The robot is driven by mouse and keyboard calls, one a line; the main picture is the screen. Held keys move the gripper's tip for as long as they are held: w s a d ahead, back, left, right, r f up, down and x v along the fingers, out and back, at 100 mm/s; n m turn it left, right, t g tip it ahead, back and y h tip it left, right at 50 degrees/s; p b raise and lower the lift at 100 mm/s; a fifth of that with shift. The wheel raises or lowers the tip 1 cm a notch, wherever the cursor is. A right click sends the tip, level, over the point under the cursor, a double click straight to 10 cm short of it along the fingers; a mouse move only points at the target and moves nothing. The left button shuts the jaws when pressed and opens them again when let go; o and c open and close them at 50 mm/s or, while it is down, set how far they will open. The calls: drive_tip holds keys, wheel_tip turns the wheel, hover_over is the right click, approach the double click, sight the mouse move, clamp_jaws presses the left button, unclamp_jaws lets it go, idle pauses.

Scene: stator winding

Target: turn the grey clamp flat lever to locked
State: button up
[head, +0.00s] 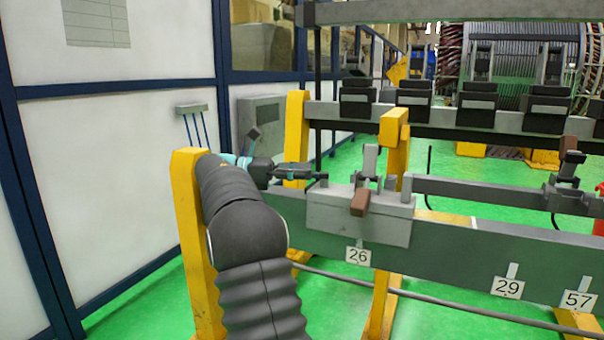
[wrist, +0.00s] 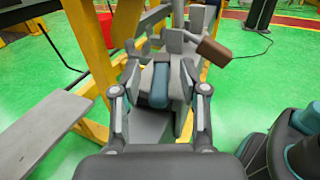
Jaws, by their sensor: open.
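The grey clamp (head: 340,215) sits on the left end of the front rail, above the tag 26. A flat grey plate (head: 370,160) stands upright on it. A brown-ended lever (head: 360,202) sticks out toward the head camera; in the wrist view the brown end (wrist: 215,50) points right. My gripper (head: 322,178) is level with the clamp top, at its left end. In the wrist view my gripper (wrist: 160,72) has its fingers spread, with a grey and teal piece (wrist: 160,85) showing between them. I cannot tell whether they touch anything.
A second clamp (head: 568,185) with a raised brown handle stands at the right. Behind is a rail with several dark blocks (head: 415,98). A yellow post (head: 190,240) and a white panel wall (head: 100,180) lie left. Green floor is free beyond.

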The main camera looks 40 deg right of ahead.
wheel_tip(320, 180, up, 10)
drive_tip(key=shift+f, duration=0.25)
idle(0.3)
